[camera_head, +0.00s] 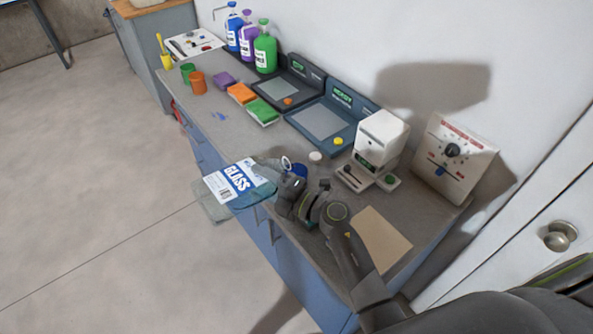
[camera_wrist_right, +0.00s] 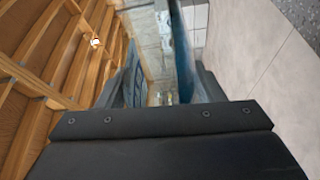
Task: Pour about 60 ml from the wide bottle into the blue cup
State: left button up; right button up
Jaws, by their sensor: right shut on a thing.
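The wide bottle (camera_head: 252,196) has a white and blue "GLASS" label and a pale blue-teal body. It lies tipped nearly on its side, out over the counter's front edge. My right gripper (camera_head: 284,172) is shut on it; in the wrist view the bottle (camera_wrist_right: 180,50) shows between the fingers, partly cut off. A small blue thing (camera_head: 299,170) shows right behind my gripper, mostly hidden; it may be the blue cup, but I cannot tell. I cannot see any liquid stream. My left gripper is not in view.
On the counter (camera_head: 235,135) stand green (camera_head: 188,72) and orange (camera_head: 197,84) cups, coloured sponges (camera_head: 262,111), two scales (camera_head: 320,121) and a white machine (camera_head: 380,138). Several bottles (camera_head: 264,47) stand at the back. A brown mat (camera_head: 369,241) lies at the near end. A blue spot (camera_head: 219,116) marks the counter.

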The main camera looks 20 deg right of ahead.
jog(key=shift+a+r+m, duration=0.15)
jog(key=shift+a+m, duration=0.1)
jog(key=shift+m, duration=0.05)
dwell(0.7)
jog(key=shift+s+a, duration=0.15)
jog(key=shift+a, duration=0.05)
dwell(0.8)
